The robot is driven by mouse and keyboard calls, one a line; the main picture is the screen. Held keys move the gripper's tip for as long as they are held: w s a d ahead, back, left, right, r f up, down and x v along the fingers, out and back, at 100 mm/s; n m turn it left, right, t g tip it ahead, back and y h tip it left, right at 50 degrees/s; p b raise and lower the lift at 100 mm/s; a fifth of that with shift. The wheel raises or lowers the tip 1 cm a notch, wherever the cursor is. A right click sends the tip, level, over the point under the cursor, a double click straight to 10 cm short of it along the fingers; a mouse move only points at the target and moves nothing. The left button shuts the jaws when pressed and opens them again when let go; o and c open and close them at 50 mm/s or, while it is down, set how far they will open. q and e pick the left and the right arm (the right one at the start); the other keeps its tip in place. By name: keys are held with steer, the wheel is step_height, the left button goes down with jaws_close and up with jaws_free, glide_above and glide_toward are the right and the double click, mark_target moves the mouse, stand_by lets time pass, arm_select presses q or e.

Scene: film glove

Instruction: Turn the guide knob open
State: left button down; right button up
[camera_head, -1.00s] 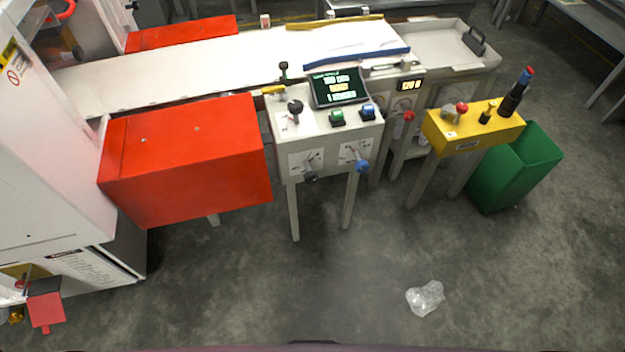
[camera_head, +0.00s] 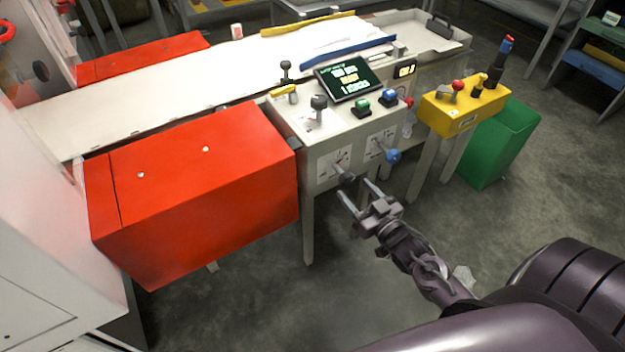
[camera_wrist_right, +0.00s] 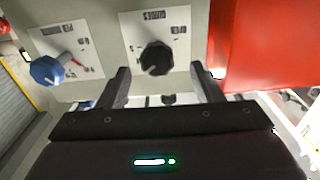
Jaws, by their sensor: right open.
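A black knob (camera_head: 345,175) sticks out from a white dial plate on the front of the grey control box (camera_head: 318,176). A blue knob (camera_head: 392,156) on a second plate is to its right. My right gripper (camera_head: 356,190) is open and empty just in front of the black knob. In the right wrist view the black knob (camera_wrist_right: 156,58) shows between and beyond the two fingertips (camera_wrist_right: 161,74), with no visible grip on it. The blue knob (camera_wrist_right: 47,70) is off to the left there. The plate lettering is too blurred to read surely. My left gripper is not in view.
A big red box (camera_head: 195,190) stands close on the left of the control box. A screen (camera_head: 349,80), buttons and levers are on its top. A yellow control box (camera_head: 462,108) and a green bin (camera_head: 500,140) are at the right. Floor in front is open.

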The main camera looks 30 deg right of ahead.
mark_target(342, 172)
steer(key=w, duration=0.7)
steer(key=shift+w+a+b, duration=0.1)
steer(key=shift+w+b, duration=0.1)
steer(key=shift+b, duration=0.1)
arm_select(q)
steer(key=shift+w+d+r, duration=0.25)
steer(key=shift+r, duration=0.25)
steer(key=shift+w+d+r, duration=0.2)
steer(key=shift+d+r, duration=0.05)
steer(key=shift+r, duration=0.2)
arm_select(e)
steer(key=c, duration=1)
